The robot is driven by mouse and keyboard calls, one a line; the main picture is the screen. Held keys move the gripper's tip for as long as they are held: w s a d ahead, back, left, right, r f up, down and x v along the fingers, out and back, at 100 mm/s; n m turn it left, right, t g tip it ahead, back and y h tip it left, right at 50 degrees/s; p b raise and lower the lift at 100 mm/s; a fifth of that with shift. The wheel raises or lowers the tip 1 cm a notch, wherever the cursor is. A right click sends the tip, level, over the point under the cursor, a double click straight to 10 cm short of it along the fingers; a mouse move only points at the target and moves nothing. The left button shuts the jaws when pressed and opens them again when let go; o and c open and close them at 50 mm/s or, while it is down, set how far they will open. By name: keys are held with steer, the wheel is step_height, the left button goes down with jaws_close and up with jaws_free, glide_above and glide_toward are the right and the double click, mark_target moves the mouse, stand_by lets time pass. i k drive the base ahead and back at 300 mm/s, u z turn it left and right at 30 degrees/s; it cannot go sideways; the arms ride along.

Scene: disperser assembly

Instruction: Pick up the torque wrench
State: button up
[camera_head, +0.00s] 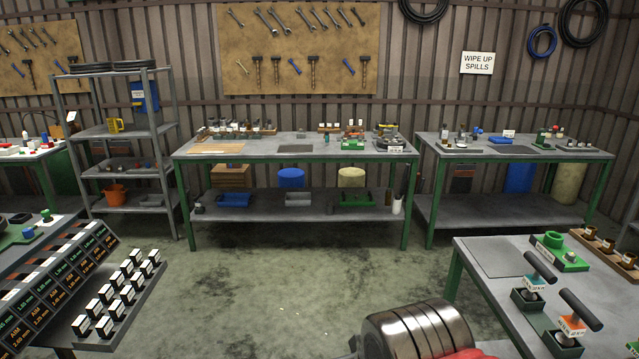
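Two T-handled tools stand upright in dark green holders on the right front table; they look like torque wrenches, but I cannot tell which one is meant. The farther tool (541,266) has a black handle and a blue band with a small label. The nearer tool (579,308) has a black handle and an orange band with a small label. The labels are too small to read surely. My gripper does not show. A shiny metal cylinder with red parts at the bottom centre may be part of my arm; it is apart from both tools in the picture.
The right front table (490,257) also carries a green fixture (560,250) and a wooden rack (610,247) of small parts. Workbenches (290,150) line the back wall. A slanted labelled bin rack (55,280) stands at left. The floor (280,280) between is clear.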

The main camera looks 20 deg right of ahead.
mark_target(571, 326)
steer(key=z, duration=0.4)
steer(key=i, duration=0.5)
steer(key=z, duration=0.7)
steer(key=i, duration=0.55)
steer(key=z, duration=0.35)
